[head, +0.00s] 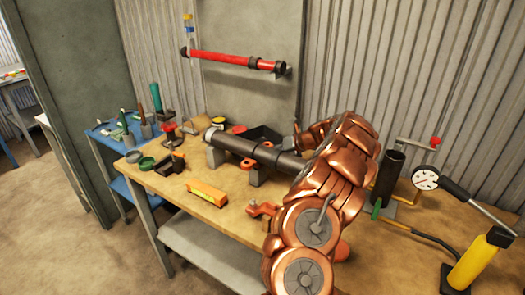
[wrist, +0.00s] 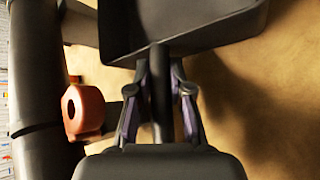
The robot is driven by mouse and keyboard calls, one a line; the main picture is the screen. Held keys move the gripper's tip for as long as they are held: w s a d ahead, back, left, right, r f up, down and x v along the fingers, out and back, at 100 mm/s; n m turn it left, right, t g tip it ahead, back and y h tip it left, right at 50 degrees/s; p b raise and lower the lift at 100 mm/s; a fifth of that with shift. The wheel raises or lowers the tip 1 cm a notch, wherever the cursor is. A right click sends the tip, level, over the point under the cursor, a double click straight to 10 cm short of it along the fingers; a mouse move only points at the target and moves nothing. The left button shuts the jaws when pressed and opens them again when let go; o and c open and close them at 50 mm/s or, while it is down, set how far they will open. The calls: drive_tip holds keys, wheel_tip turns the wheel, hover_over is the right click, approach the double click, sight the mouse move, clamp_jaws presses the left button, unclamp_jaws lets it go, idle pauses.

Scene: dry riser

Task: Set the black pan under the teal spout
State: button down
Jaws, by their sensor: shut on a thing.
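The black pan (wrist: 180,28) fills the top of the wrist view. My gripper (wrist: 160,95) is shut on its dark straight handle, with a finger on each side. The pan casts a shadow on the wooden top, so it seems held above it. In the head view a dark tray-like shape behind the long pipe (head: 262,133) looks like the pan.
A dark pipe (head: 240,147) lies on supports along the bench; in the wrist view it runs down the left with an orange outlet (wrist: 80,108). A yellow-orange box (head: 207,194) lies in front. A gauge (head: 425,178) and yellow cylinder (head: 474,259) stand at right.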

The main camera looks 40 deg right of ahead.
wheel_tip(320, 180, up, 18)
drive_tip(key=b, duration=0.2)
drive_tip(key=s+d+b, duration=0.1)
drive_tip(key=s+d, duration=0.2)
drive_tip(key=s, duration=0.5)
drive_tip(key=s+d+b, duration=0.1)
drive_tip(key=s+d, duration=0.2)
drive_tip(key=s, duration=0.6)
drive_tip(key=shift+d, duration=0.1)
